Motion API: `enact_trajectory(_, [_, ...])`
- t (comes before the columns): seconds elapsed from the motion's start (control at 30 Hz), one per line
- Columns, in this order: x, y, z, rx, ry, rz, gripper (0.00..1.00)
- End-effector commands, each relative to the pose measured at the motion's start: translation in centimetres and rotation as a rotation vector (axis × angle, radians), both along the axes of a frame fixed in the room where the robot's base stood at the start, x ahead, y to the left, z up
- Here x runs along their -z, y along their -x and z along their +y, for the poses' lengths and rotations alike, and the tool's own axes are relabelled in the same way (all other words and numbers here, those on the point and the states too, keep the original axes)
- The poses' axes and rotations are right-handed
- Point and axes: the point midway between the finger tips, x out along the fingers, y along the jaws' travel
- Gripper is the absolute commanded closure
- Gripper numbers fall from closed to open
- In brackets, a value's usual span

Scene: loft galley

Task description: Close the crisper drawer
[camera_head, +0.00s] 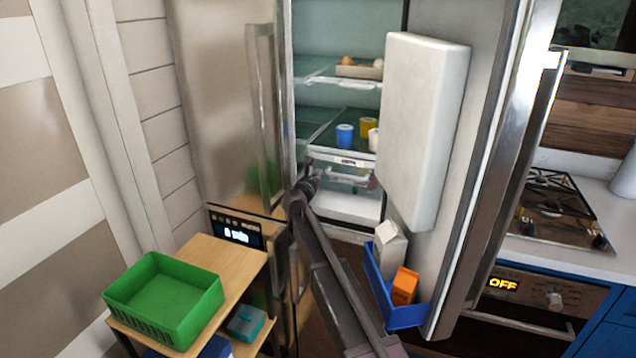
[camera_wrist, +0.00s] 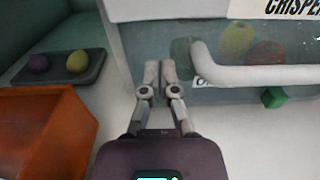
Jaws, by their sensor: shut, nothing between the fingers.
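The crisper drawer (camera_head: 350,176) is low in the open fridge, with a clear front and a pale bar handle (camera_wrist: 255,76). In the wrist view the drawer front (camera_wrist: 225,92) carries a CRISPER label (camera_wrist: 290,8), and yellow-green and reddish produce shows through it. I cannot tell how far the drawer stands out. My gripper (camera_wrist: 160,70) is shut and empty, its fingertips at the drawer front just left of the handle. Whether they touch it is unclear. In the head view my gripper (camera_head: 309,163) is at the drawer's left side.
The fridge door (camera_head: 490,150) stands open at the right, with a blue door bin (camera_head: 406,317) holding cartons. A cart with a green basket (camera_head: 165,300) stands at front left. In the wrist view, an orange box (camera_wrist: 45,135), a dark tray (camera_wrist: 60,72) and a green cube (camera_wrist: 274,97) are near the drawer.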

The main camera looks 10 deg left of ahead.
Motion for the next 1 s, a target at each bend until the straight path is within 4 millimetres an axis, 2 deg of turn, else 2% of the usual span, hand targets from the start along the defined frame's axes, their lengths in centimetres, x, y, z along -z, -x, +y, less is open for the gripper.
enact_trajectory(0.03, [0.0,-1.2,0.2,-0.001,0.0,0.0,1.0])
enact_trajectory(0.1, [0.0,-2.1,0.4,-0.004,0.0,0.0,1.0])
enact_trajectory(0.3, [0.0,-3.3,0.6,-0.01,0.0,0.0,1.0])
enact_trajectory(0.8, [-0.1,-3.8,0.7,-0.012,0.003,-0.002,1.0])
enact_trajectory(1.0, [-0.1,-3.4,0.7,-0.011,0.003,-0.003,1.0])
